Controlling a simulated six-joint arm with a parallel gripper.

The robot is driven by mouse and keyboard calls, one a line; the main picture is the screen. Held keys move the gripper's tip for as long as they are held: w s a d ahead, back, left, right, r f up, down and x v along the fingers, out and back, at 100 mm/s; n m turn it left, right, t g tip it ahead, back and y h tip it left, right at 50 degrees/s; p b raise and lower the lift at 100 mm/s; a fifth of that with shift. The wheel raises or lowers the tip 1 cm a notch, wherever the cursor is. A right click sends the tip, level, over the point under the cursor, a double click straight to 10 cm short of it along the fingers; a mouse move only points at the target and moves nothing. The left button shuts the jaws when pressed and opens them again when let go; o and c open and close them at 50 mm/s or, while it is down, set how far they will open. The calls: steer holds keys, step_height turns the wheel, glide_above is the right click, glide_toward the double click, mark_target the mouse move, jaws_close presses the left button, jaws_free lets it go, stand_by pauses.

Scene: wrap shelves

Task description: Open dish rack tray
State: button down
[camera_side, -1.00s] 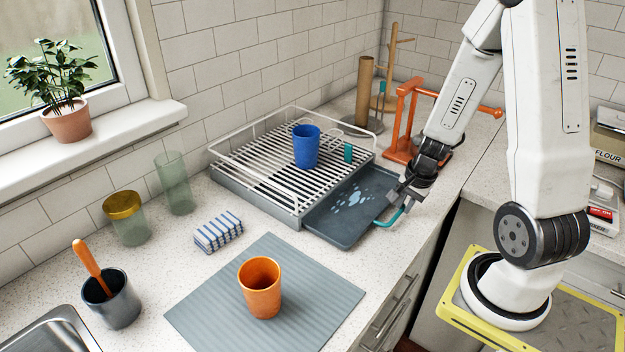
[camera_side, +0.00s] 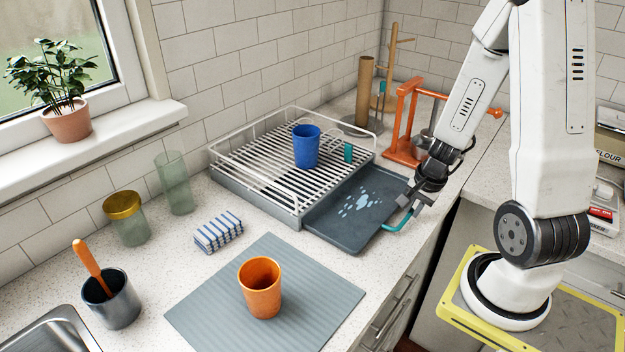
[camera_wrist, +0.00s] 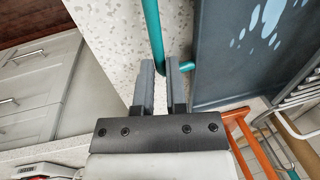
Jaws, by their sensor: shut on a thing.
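The dish rack (camera_side: 240,185) stands on the counter against the tiled wall, with white wire rails and slats. Its dark grey tray (camera_side: 340,218) sticks out from under the right side, with pale water spots on it. A teal handle (camera_side: 398,224) is fixed to the tray's outer edge. My gripper (camera_side: 411,203) is shut on this handle near its far end. In the wrist view the handle (camera_wrist: 153,35) passes between my gripper's fingers (camera_wrist: 162,75), and the tray (camera_wrist: 225,65) lies to the right. A blue cup (camera_side: 305,147) stands upright on the rack.
An orange cup (camera_side: 260,288) stands on a grey mat (camera_side: 205,310) in front. An orange stand (camera_side: 403,125) is behind the gripper. The counter edge lies just right of the handle.

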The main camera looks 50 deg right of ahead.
steer(key=shift+s, duration=0.9)
steer(key=c, duration=0.7)
jaws_free()
steer(key=shift+o, duration=0.2)
steer(key=shift+r, duration=0.3)
steer(key=shift+s+r, duration=0.15)
steer(key=shift+r, duration=0.6)
steer(key=shift+s+r, duration=0.15)
steer(key=shift+r, duration=0.55)
step_height(320, 180, up, 6)
steer(key=shift+r, duration=0.25)
